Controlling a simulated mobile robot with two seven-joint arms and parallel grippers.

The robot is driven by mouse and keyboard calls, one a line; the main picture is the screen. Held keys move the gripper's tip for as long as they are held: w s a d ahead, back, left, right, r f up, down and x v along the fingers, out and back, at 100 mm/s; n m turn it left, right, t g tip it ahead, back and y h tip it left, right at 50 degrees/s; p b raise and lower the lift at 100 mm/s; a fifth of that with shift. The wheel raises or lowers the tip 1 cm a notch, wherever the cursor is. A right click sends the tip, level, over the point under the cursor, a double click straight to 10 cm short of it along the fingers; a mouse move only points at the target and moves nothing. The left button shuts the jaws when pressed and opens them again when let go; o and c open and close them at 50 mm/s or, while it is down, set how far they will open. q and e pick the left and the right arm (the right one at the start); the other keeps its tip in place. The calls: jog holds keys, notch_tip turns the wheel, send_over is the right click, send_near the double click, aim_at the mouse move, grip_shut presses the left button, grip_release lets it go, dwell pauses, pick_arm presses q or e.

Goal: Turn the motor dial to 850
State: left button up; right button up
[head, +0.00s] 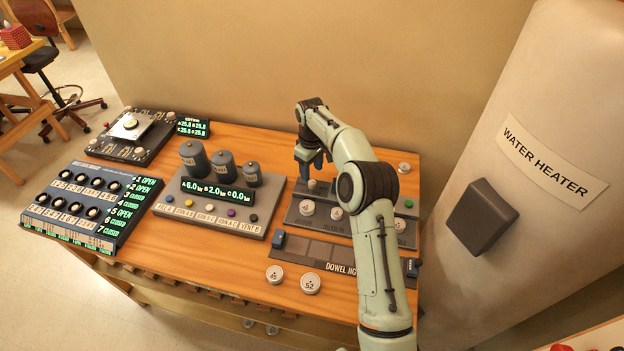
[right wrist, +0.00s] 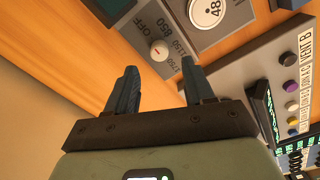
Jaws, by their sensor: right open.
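The motor dial is a small white knob with a short red line on its face, seen in the right wrist view (right wrist: 160,50). Marks OFF, 850, 1150 and 1750 are printed around it. I cannot tell which mark the line points at. In the head view the dial (head: 312,184) shows just below my gripper, on the back left of a grey panel (head: 291,213). My right gripper (right wrist: 159,64) is open and points down at the dial. The dial appears between and beyond the fingertips, with no visible contact. In the head view the right gripper (head: 309,167) hangs over the panel. My left gripper is not in view.
A round white piece marked 48 (right wrist: 209,9) sits close to the dial. A console with grey cylinders (head: 223,165) and coloured buttons stands to the left. The dowel jig (head: 320,250) lies in front, with two round pieces (head: 310,284) before it. A water heater (head: 520,180) stands right.

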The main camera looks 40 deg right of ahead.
aim_at(312, 182)
notch_tip(312, 182, down, 5)
jog(key=shift+f, duration=0.2)
grip_shut()
